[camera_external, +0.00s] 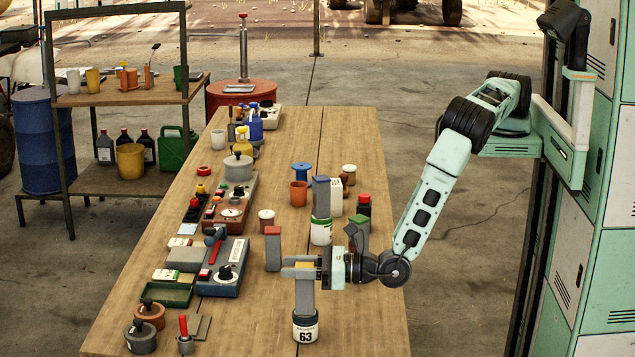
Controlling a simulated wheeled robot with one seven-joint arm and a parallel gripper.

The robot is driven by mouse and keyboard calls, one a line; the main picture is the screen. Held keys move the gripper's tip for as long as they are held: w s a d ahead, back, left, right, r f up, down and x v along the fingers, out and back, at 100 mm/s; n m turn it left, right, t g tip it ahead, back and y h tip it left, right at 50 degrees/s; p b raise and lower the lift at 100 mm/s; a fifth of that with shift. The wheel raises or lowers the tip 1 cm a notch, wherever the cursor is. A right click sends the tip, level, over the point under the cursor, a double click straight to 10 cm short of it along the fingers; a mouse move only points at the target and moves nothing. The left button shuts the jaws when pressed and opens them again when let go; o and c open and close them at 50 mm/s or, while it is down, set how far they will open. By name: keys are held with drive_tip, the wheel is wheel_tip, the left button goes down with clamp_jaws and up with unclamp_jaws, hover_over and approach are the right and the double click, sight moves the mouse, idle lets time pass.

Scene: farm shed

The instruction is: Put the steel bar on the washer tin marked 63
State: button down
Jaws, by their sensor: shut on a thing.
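The washer tin marked 63 (306,330) stands near the front of the wooden table, with a dark lid and a white label. A grey steel bar with a yellow top (304,299) is upright directly over its lid. The bar's lower end meets the lid in the picture; I cannot tell whether it rests there or hovers just above. My gripper (302,267) reaches in from the right, level, and is shut around the upper part of this bar. The fingers hide part of the bar.
Boxes, a green tray (166,294) and pots crowd the left side. The table's front right is clear.

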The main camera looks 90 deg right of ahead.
drive_tip(key=shift+f, duration=0.1)
drive_tip(key=c, duration=0.9)
unclamp_jaws()
